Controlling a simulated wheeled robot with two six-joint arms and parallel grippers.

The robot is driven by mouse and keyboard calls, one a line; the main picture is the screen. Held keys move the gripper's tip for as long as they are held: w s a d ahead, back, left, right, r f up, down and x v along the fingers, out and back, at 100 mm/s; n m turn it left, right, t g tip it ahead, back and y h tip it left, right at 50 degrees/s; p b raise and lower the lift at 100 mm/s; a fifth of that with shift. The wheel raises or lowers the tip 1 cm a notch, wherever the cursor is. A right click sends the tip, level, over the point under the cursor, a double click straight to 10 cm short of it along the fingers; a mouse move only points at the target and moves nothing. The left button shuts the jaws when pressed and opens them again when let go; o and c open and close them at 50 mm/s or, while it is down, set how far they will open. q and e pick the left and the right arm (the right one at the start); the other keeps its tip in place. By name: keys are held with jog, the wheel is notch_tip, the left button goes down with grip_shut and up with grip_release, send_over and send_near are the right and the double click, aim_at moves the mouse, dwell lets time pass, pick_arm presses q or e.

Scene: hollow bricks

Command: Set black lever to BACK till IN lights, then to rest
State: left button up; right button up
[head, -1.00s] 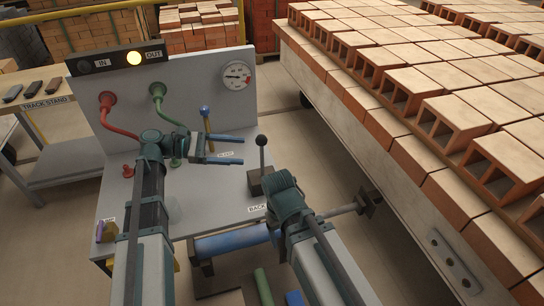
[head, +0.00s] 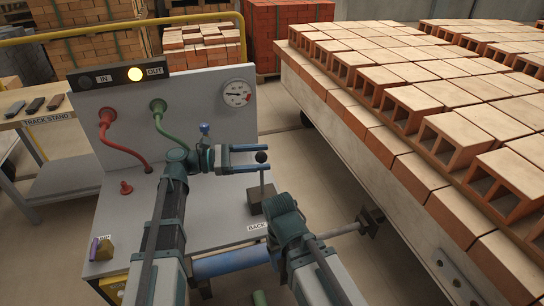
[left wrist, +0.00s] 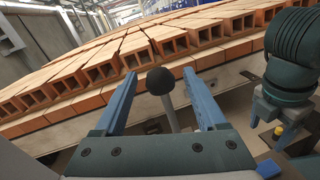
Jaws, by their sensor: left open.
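The black lever (head: 261,180) has a round black knob on a grey stem. It rises from a dark base on the grey console, near the BACK label (head: 257,226). My left gripper (head: 268,159) is open, with its two blue fingers level with the knob. In the left wrist view the knob (left wrist: 160,80) sits between the fingertips, with a gap on both sides. The OUT lamp (head: 136,74) glows yellow; the IN lamp (head: 85,81) is dark.
A blue-knobbed lever (head: 205,129) stands behind my left gripper. Red (head: 120,140) and green (head: 160,120) hoses and a gauge (head: 237,93) are on the panel. A car loaded with hollow bricks (head: 455,95) stands to the right.

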pick_arm(q)
jog(key=shift+w+d, duration=0.1)
jog(key=shift+d, duration=1.8)
grip_shut()
